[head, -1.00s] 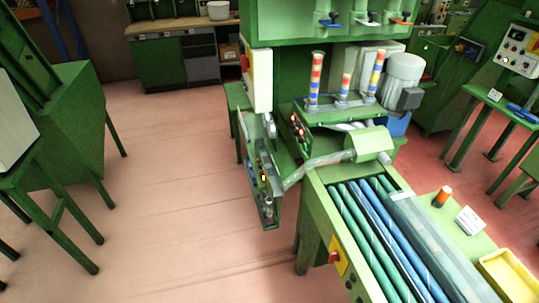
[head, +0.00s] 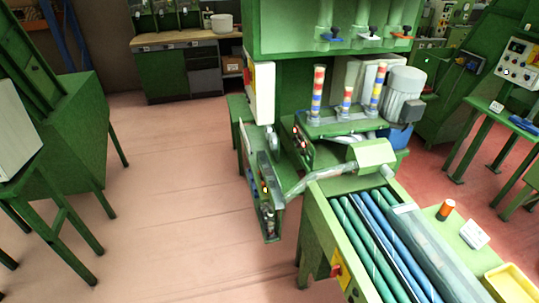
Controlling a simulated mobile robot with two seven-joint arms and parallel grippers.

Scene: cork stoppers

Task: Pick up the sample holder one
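I cannot tell which thing in the head view is sample holder one. Small things lie on the green machine table at the right: an orange-topped cylinder (head: 446,209) standing upright, a white card (head: 474,234) beside it, and a yellow tray (head: 512,284) cut off by the lower right edge. No label naming a sample holder is readable. Neither of my grippers is in view.
A green machine with a roller bed (head: 378,245) fills the middle and right. A narrow green box with small parts (head: 266,207) hangs at its left side. Green stands (head: 70,135) are at the left. The pink floor (head: 180,190) between is clear.

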